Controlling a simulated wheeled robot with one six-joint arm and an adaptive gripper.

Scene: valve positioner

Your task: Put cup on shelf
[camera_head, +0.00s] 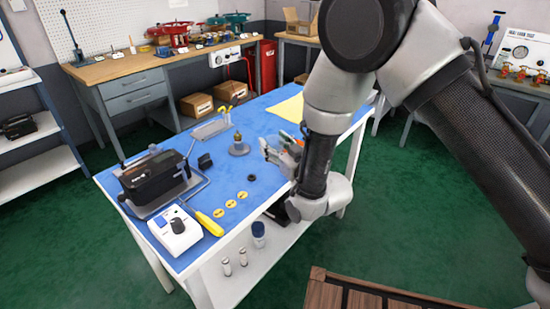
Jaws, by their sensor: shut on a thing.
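My gripper (276,149) is over the right part of the blue-topped table (222,180). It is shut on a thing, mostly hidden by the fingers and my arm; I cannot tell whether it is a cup. A white lower shelf (232,285) shows under the table. A small blue and white container (258,234) stands upright on it, and I cannot tell whether it is a cup. A white shelf unit (38,180) stands at the left edge of the view.
On the table are a black device (153,180), a white box with a black knob (175,229), a yellow-handled screwdriver (210,224), yellow discs (231,204) and a brass-topped fitting (238,147). A brown slatted thing (365,292) is on the floor at the front.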

